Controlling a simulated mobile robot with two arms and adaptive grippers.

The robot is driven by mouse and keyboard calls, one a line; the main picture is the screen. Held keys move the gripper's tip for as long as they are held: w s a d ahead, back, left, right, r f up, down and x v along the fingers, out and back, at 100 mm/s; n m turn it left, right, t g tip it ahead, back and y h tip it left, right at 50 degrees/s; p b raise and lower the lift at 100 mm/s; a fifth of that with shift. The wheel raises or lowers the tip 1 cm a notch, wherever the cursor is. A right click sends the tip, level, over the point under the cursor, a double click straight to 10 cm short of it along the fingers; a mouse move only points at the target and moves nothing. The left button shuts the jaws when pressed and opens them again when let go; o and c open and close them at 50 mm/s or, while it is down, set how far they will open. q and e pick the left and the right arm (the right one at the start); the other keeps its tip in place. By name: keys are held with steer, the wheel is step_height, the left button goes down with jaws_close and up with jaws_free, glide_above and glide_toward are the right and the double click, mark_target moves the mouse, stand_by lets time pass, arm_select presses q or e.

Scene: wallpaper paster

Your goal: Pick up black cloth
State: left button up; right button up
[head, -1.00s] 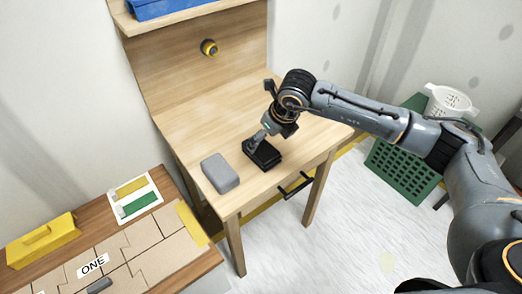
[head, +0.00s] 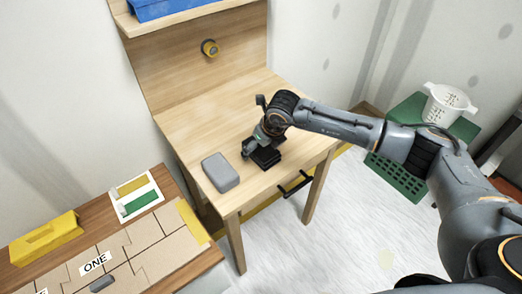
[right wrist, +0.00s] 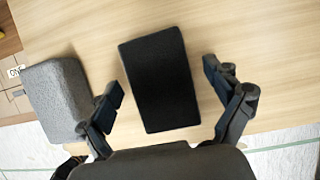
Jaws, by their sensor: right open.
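The black cloth (head: 267,157) is a small dark block-shaped piece lying on the wooden desk, to the right of a grey block. In the right wrist view the black cloth (right wrist: 160,80) lies between the spread fingers. My right gripper (head: 256,150) is over the black cloth and partly hides it in the head view. In the right wrist view the right gripper (right wrist: 165,88) is open, with one finger on each side of the cloth and nothing held. My left gripper is not in view.
The grey block (head: 220,172) sits close by on the desk (head: 195,125); it shows beside the left finger in the right wrist view (right wrist: 60,95). A side table (head: 165,245) with cardboard pieces stands at the left. A white basket (head: 447,104) rests on a green crate (head: 398,175).

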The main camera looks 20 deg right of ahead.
steer(key=shift+f+b, duration=0.25)
steer(key=shift+b, duration=0.1)
stand_by(0.4)
steer(key=c, duration=1.2)
